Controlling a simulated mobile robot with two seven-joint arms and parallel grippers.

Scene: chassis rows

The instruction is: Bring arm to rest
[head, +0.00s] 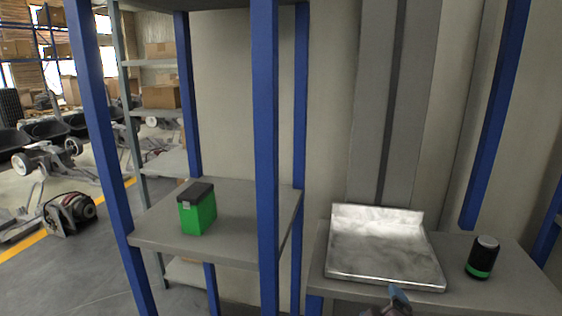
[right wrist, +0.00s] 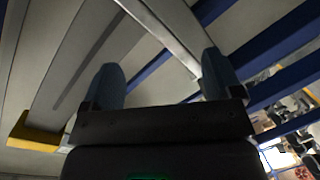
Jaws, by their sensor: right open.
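My right gripper shows at the bottom edge of the head view (head: 398,296), where one bluish fingertip and a dark part below it are visible in front of the right shelf's front edge. In the right wrist view my right gripper (right wrist: 160,80) has its two blue-grey fingers wide apart, with nothing between them. The rest of the right arm is out of the head view. My left gripper is in neither view.
A silver metal tray (head: 384,262) with a raised back lies on the right grey shelf (head: 482,297). A black cylinder with a green band (head: 483,257) stands right of it. A green box with a dark lid (head: 197,212) stands on the left shelf (head: 243,203). Blue posts (head: 265,130) rise between.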

